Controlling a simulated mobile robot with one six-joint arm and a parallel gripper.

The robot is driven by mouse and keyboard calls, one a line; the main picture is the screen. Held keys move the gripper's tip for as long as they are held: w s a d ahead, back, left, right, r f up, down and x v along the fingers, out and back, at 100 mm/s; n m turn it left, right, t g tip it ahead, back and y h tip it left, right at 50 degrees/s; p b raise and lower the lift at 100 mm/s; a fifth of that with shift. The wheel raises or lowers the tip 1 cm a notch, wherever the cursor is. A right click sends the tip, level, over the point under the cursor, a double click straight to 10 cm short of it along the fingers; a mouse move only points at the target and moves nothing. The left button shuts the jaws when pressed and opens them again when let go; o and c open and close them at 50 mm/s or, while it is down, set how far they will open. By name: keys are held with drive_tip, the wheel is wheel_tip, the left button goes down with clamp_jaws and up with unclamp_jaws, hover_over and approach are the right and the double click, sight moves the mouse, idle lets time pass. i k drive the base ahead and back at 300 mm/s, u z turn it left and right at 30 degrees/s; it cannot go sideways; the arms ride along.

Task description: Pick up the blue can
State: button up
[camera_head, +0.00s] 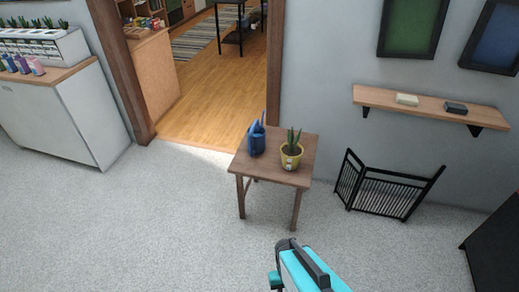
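A blue can (257,141), shaped like a watering can with a thin upright part on top, stands upright on a small wooden table (268,168) in the middle of the head view. It is near the table's back left. My teal and black arm shows at the bottom centre, in front of the table and well apart from the can. I cannot make out any gripper fingers.
A yellow pot with a plant (291,154) stands just right of the can. A black folding gate (385,193) is on the floor at right, below a wall shelf (425,106). A white cabinet (65,115) is at left. The carpet left of the table is clear.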

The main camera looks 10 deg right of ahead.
sight(255, 134)
drive_tip(key=k, duration=0.75)
drive_tip(key=u, duration=0.4)
drive_tip(key=i, duration=0.6)
drive_tip(key=u, duration=0.8)
drive_tip(key=i, duration=0.7)
drive_tip(key=u, duration=0.35)
drive_tip(key=i, duration=1.6)
drive_tip(key=z, duration=0.2)
